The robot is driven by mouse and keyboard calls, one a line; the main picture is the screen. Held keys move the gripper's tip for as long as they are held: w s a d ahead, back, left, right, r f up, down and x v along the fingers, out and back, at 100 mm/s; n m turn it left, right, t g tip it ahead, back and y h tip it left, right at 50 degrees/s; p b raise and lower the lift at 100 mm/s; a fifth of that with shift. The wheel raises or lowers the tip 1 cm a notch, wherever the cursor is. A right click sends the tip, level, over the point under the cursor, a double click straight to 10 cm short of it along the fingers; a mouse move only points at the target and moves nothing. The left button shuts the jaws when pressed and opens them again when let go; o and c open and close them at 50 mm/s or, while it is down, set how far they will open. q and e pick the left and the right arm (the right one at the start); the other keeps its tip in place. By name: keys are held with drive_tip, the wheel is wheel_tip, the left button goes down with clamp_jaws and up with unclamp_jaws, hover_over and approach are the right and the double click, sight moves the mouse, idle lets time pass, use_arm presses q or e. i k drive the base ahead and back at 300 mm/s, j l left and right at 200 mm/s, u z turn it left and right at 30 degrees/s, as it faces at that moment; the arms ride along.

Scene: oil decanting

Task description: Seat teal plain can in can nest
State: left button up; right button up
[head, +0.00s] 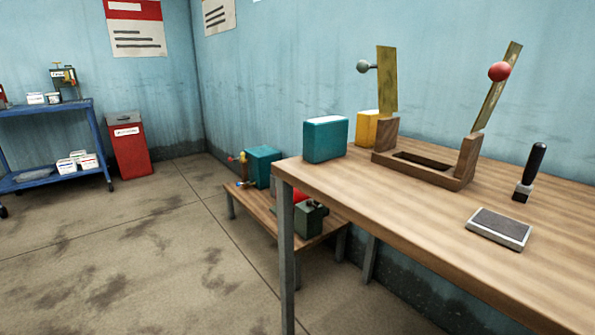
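A teal block-shaped can (325,140) with no visible marking stands upright on the near-left corner of the wooden table. Another teal can (263,167) stands on a low wooden bench below, near the wall. A wooden frame (425,172) with an empty rectangular opening stands on the table right of the first can; it looks like the can nest, but I cannot be sure. It has two tall yellowish uprights, one with a grey ball and one with a red ball. Neither of my grippers shows in the head view.
A yellow can (366,128) stands behind the frame's left end. A grey pad (499,228) and a black-handled tool (530,172) are on the table's right part. The bench also holds a dark green item (310,218). A red bin (129,145) and blue cart (52,178) stand left; the floor between is clear.

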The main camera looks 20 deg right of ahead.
sight(452, 177)
drive_tip(key=k+l+z, duration=0.45)
drive_tip(key=l, duration=0.2)
drive_tip(key=l+z, duration=0.2)
drive_tip(key=l, duration=0.15)
drive_tip(key=k+l+z, duration=0.2)
drive_tip(key=l, duration=0.2)
drive_tip(key=i, duration=0.1)
